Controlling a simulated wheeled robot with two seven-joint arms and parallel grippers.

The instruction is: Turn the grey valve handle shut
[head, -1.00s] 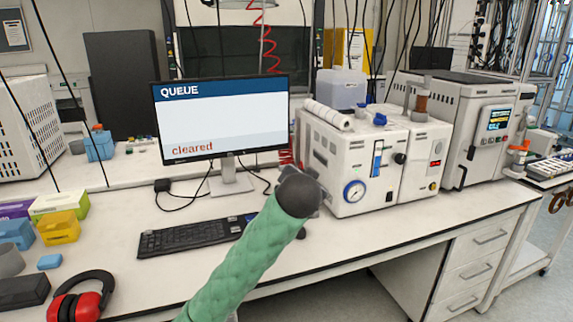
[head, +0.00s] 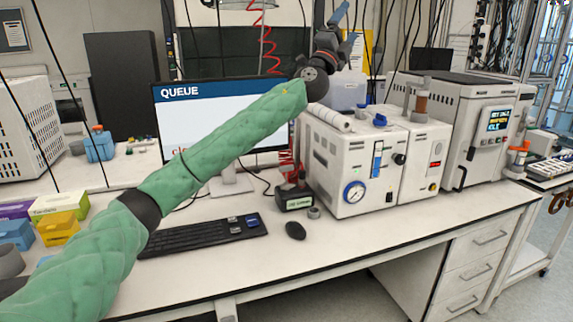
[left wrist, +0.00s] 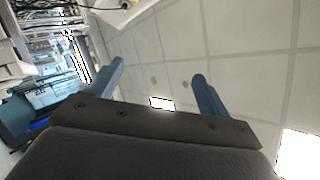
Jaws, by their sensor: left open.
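My left gripper (head: 345,27) is raised behind and above the left end of the white reactor unit (head: 335,175) in the head view. Its blue fingers point upward, are open and hold nothing. In the left wrist view the fingers (left wrist: 158,72) stand apart with ceiling between them. The unit's front has a round gauge (head: 354,191), a blue vertical indicator (head: 377,160) and a black knob (head: 399,158). I cannot make out a clearly grey valve handle; a brown column with a grey top (head: 421,98) stands on the unit. My right gripper is not in view.
A monitor (head: 220,110) stands left of the unit, partly behind my left arm. A keyboard (head: 205,235), a mouse (head: 295,230) and a small dark display box (head: 294,198) lie on the bench. A larger instrument (head: 495,135) stands right. The front right bench is clear.

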